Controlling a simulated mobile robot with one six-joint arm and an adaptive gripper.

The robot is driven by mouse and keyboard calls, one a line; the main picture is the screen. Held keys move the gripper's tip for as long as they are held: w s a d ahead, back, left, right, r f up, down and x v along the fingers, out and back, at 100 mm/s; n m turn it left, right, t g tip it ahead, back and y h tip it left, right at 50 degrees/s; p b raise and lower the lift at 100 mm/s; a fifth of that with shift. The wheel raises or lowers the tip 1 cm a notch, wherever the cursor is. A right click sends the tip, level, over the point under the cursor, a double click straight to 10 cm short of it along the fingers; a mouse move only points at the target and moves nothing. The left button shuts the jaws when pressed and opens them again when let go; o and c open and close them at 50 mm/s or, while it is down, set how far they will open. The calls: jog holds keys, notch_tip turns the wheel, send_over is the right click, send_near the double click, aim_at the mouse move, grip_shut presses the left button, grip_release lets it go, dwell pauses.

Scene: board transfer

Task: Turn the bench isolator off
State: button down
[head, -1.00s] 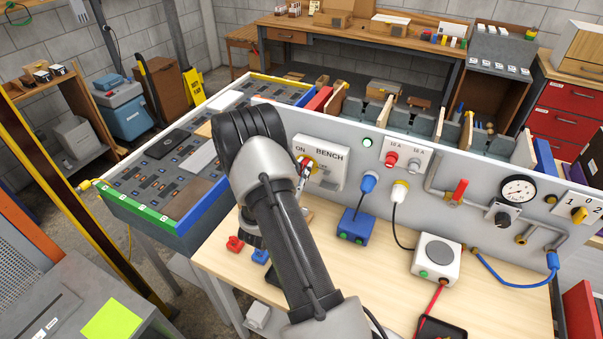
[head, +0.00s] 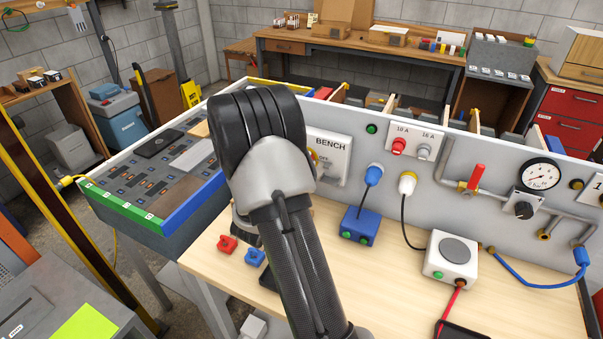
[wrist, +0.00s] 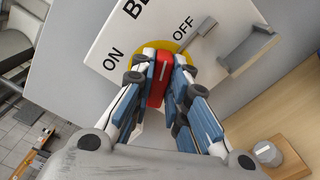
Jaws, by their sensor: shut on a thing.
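The bench isolator's white plate (head: 333,165) is on the grey panel, with most of its left part behind my arm in the head view. In the wrist view, the isolator's red handle (wrist: 158,88) sits on a yellow disc (wrist: 150,50), with the ON mark to its left and the OFF mark to its upper right. My gripper (wrist: 158,75) is shut on the red handle, one finger on each side. The handle's exact angle between the marks is hard to tell. In the head view the gripper is hidden behind my arm.
A green lamp (head: 372,128) on the panel looks dark. A grey bracket (wrist: 250,50) sticks out beside the OFF mark. Blue plug (head: 374,174) and white plug (head: 407,183) are right of the plate. A blue box (head: 358,226) stands on the wooden bench top (head: 330,270).

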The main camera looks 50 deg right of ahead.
jog(key=m, duration=0.4)
jog(key=shift+f+m+b, duration=0.15)
jog(key=shift+m+b, duration=0.25)
jog(key=shift+m, duration=0.3)
jog(key=c, duration=1.6)
grip_release()
jog(key=shift+o, duration=0.2)
jog(key=v, duration=1.2)
jog(key=shift+s, duration=0.1)
